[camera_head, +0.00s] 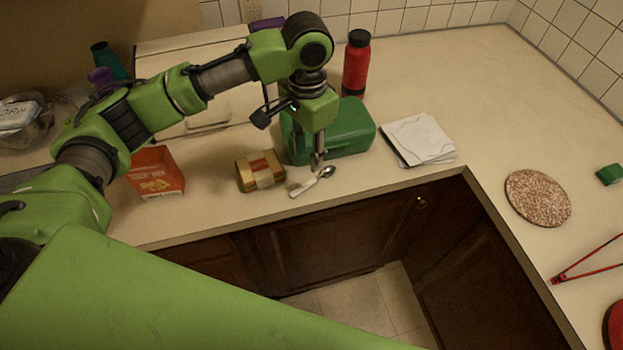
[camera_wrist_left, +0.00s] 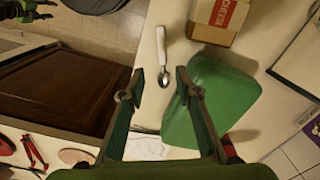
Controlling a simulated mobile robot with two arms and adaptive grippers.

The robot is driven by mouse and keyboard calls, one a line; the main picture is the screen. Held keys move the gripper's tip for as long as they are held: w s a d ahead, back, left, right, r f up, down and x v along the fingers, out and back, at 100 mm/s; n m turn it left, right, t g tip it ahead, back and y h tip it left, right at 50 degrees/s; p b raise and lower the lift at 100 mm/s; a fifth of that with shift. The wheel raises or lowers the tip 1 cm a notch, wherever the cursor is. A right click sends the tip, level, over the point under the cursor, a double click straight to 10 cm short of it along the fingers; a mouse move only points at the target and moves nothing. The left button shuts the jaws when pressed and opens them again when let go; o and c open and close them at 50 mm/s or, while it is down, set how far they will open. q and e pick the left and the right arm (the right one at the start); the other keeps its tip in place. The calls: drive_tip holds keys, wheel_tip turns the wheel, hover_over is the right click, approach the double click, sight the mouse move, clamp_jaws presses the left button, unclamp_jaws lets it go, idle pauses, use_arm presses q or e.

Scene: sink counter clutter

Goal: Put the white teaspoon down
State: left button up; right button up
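The white teaspoon (camera_head: 312,181) lies on the counter near its front edge, white handle to the left and metal bowl to the right. It also shows in the left wrist view (camera_wrist_left: 162,50), bowl toward my fingers. My left gripper (camera_head: 317,160) points down just behind the spoon's bowl. In the left wrist view its two fingers (camera_wrist_left: 155,92) are apart with nothing gripped; the bowl shows in the gap just beyond the tips. I cannot tell exactly how high the tips are above the counter. My right gripper is not clearly shown; green and dark parts of mine show at the wrist view's upper left.
A green box (camera_head: 350,128) stands right behind the gripper. A gold box (camera_head: 261,171) is left of the spoon, an orange carton (camera_head: 156,173) further left. A red bottle (camera_head: 356,64) stands behind, papers (camera_head: 418,139) to the right. The counter right of the papers has free room.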

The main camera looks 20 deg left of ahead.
use_arm(q)
hover_over(308, 184)
drive_tip(key=f, duration=0.4)
drive_tip(key=shift+s+f+p, duration=0.2)
drive_tip(key=shift+f+p, duration=0.15)
drive_tip(key=shift+f, duration=0.05)
drive_tip(key=f+p, duration=0.1)
drive_tip(key=f, duration=0.1)
drive_tip(key=f+p, duration=0.1)
drive_tip(key=f, duration=0.2)
drive_tip(key=shift+w, duration=0.2)
drive_tip(key=shift+f, duration=0.2)
clamp_jaws()
